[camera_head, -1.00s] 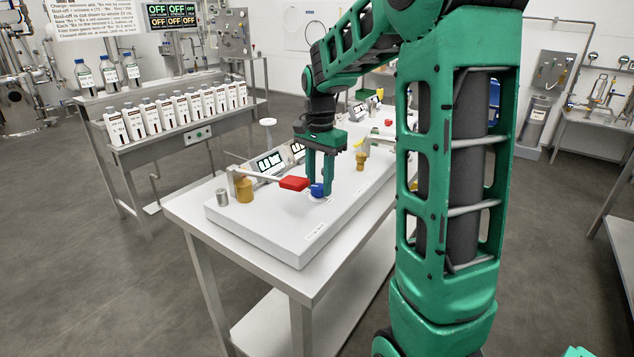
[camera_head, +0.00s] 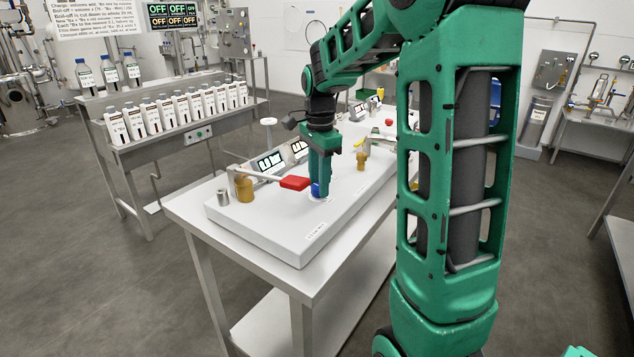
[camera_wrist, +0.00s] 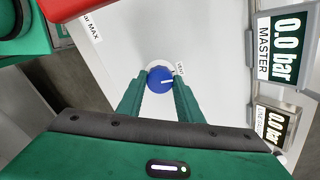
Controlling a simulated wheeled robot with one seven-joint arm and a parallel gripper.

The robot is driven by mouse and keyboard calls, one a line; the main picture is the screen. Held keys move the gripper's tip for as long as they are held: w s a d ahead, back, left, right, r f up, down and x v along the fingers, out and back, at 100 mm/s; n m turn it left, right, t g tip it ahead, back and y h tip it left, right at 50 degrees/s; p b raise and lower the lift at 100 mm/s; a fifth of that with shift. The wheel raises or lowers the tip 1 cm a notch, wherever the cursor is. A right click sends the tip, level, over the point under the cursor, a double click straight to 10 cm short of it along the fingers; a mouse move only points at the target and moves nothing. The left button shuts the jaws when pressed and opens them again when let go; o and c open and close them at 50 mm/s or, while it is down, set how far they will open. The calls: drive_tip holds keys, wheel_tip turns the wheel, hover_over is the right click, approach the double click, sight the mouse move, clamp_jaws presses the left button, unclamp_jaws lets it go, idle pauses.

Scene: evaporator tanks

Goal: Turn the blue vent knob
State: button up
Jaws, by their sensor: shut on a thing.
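The blue vent knob (camera_wrist: 160,79) is round with a white pointer line, which points right in the wrist view. It sits on the white panel (camera_wrist: 130,40), next to a small label reading VENT. My gripper (camera_wrist: 161,86) is shut on the knob, with one green finger on each side of it. In the head view my gripper (camera_head: 318,192) points straight down at the panel. There the knob (camera_head: 315,189) is mostly hidden behind the fingers.
A red lever handle (camera_head: 294,183) lies just left of my gripper. A brass fitting (camera_head: 244,189) and a metal cylinder (camera_head: 222,197) stand further left. Gauge displays (camera_head: 270,162) stand behind, one reading 0.0 bar MASTER (camera_wrist: 284,47). A yellow-handled brass valve (camera_head: 361,160) is to the right.

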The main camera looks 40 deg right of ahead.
drive_tip(key=shift+w+r, duration=0.1)
drive_tip(key=shift+w, duration=0.2)
drive_tip(key=o, duration=0.9)
drive_tip(key=shift+o, duration=0.7)
drive_tip(key=shift+s, duration=0.1)
wheel_tip(320, 180, up, 11)
drive_tip(key=shift+f, duration=0.2)
